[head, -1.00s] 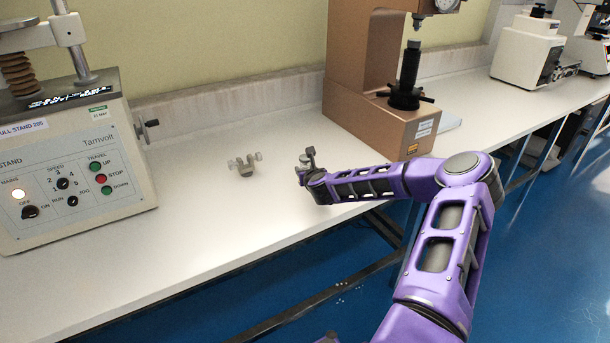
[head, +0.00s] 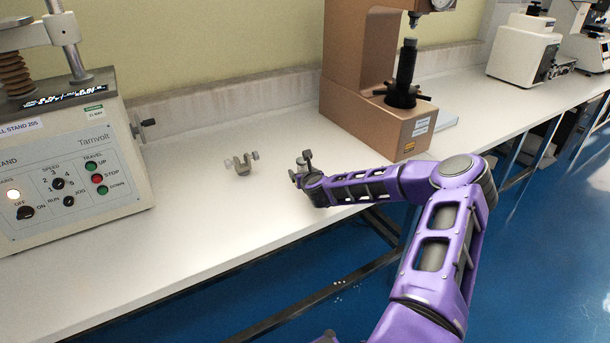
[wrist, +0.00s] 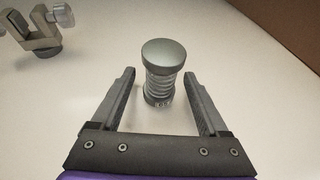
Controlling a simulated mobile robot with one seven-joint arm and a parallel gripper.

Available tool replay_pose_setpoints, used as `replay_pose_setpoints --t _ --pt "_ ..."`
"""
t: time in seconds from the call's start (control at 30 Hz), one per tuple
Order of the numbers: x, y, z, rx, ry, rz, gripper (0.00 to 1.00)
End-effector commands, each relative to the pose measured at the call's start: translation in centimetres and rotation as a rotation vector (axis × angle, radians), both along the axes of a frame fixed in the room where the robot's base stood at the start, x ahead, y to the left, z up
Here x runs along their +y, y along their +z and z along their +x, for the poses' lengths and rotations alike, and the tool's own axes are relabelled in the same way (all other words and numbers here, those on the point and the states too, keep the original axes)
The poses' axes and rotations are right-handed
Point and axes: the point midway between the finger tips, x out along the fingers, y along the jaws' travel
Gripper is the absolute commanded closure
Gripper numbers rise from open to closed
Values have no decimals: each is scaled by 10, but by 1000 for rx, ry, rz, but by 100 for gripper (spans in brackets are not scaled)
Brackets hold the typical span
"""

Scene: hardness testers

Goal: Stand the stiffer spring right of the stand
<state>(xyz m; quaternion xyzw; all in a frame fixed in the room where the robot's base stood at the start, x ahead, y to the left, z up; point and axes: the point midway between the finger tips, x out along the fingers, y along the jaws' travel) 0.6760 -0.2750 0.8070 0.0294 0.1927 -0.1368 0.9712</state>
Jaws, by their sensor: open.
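A spring (wrist: 160,82) with metal end caps stands upright on the bench in the wrist view. A small label with unreadable marks shows near its base. My gripper (wrist: 159,74) is open, with one finger on each side of the spring's lower part; a gap shows at both sides. In the head view my gripper (head: 304,166) is low over the bench, and the spring there is mostly hidden. The stand (head: 70,165), a grey box with knobs and buttons, is at the far left. No second loose spring is clearly seen, so stiffness cannot be compared.
A grey fixture with thumbscrews (head: 243,165) sits between the stand and my gripper; the wrist view shows it upper left (wrist: 40,38). A brown hardness tester (head: 375,120) stands to the right. The bench (head: 185,215) is clear in front of the stand's right side.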

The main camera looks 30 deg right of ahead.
Motion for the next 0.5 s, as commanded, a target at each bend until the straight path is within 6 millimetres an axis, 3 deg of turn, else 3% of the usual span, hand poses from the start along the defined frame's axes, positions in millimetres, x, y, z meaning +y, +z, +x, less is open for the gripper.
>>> replay_pose_setpoints --t 0.17,0.5 --pt "5 10 -20 1 0 0 22" --pt "22 36 -80 0 0 -1 22"
